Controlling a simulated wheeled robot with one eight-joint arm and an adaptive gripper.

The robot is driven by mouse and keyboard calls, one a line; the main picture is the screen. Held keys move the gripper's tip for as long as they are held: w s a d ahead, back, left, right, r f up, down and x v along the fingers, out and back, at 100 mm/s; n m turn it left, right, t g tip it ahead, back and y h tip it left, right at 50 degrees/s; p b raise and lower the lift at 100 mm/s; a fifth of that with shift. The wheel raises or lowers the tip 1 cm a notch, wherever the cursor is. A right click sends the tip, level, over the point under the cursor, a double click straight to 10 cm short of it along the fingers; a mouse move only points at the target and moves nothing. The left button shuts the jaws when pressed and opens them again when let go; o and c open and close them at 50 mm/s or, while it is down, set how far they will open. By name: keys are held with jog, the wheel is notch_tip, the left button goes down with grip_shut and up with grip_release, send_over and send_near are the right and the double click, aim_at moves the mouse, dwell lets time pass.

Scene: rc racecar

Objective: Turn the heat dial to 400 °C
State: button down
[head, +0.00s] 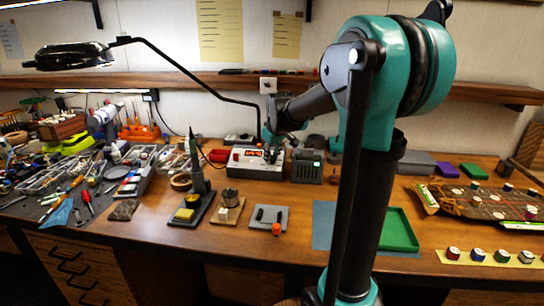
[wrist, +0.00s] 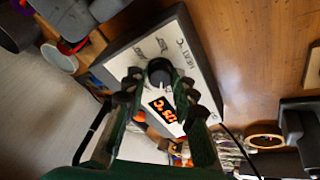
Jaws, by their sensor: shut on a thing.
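The heat station (head: 256,165) is a box with a pale top panel and a lit orange-red display, standing at the back of the bench. In the wrist view its panel (wrist: 128,58) carries a "HEAT °C" label, and the display (wrist: 163,109) shows glowing orange characters too blurred to read surely. The black round heat dial (wrist: 159,68) sits between the fingertips of my gripper (wrist: 160,84), which is shut on it. In the head view my gripper (head: 272,148) is over the station and partly hides its panel; the dial is not clear there.
A green tray (head: 398,230) lies at the right. The left bench is cluttered; the front middle has bare wood.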

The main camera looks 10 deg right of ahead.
jog(key=m, duration=0.7)
jog(key=shift+s+a+t+h, duration=0.1)
jog(key=shift+t+h, duration=0.3)
jog(key=m+h, duration=0.1)
jog(key=m, duration=0.6)
jog(key=shift+a, duration=0.1)
jog(key=m+h, duration=0.1)
jog(key=m, duration=0.6)
jog(key=shift+a, duration=0.15)
jog(key=m, duration=0.3)
jog(key=m+g, duration=0.1)
jog(key=m, duration=0.2)
jog(key=shift+m+h, duration=0.3)
jog(key=shift+m, duration=0.3)
jog(key=c, duration=1.2)
grip_release()
